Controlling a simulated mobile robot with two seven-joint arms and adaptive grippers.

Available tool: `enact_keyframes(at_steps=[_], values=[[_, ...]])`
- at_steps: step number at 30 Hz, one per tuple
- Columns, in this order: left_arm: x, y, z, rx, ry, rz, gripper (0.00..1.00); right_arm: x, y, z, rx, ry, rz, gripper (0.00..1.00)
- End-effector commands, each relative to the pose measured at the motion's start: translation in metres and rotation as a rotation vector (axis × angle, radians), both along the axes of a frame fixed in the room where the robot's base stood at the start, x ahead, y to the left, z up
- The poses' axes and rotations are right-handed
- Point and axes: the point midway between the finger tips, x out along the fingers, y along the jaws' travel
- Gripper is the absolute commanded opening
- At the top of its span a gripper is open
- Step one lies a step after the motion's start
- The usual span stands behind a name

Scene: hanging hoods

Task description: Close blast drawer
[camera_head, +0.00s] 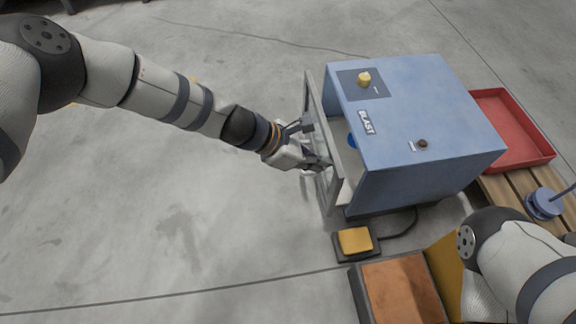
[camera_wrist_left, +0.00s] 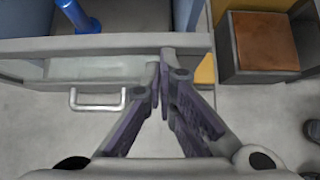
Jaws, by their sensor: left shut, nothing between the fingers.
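The blue blast cabinet (camera_head: 440,120) stands in the middle right of the head view, with BLAST on its top. Its drawer (camera_head: 322,140) sticks out on the left side, partly open, with a grey front panel. In the left wrist view the drawer front (camera_wrist_left: 110,45) crosses the picture, with a metal handle (camera_wrist_left: 97,105) below it. A blue cylinder (camera_wrist_left: 78,16) shows inside the drawer. My left gripper (camera_head: 326,163) is shut and empty, its fingertips at the drawer front; it also shows in the left wrist view (camera_wrist_left: 163,65). I cannot tell whether they touch. My right gripper is out of view.
A yellow pedal (camera_head: 355,240) lies on the floor below the cabinet. A box with an orange-brown top (camera_head: 402,290) stands at the bottom right. A red tray (camera_head: 510,130) sits on wooden slats behind the cabinet. The floor at the left is clear.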

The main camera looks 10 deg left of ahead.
Motion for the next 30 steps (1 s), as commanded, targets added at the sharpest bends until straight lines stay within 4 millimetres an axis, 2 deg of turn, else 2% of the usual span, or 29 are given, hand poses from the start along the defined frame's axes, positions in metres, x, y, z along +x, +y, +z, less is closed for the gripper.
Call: enact_keyframes(at_steps=[1,6,12,30], values=[[0.002,-0.009,-0.004,0.000,0.000,-0.004,0.00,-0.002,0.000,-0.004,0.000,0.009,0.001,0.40],[0.008,-0.031,-0.002,0.000,0.001,-0.002,0.00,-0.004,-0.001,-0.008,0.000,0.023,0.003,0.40],[0.012,-0.043,-0.001,0.000,-0.001,-0.001,0.00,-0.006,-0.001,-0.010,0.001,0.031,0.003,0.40],[0.012,-0.045,0.003,-0.004,-0.002,-0.001,0.00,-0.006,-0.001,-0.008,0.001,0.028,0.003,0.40]])
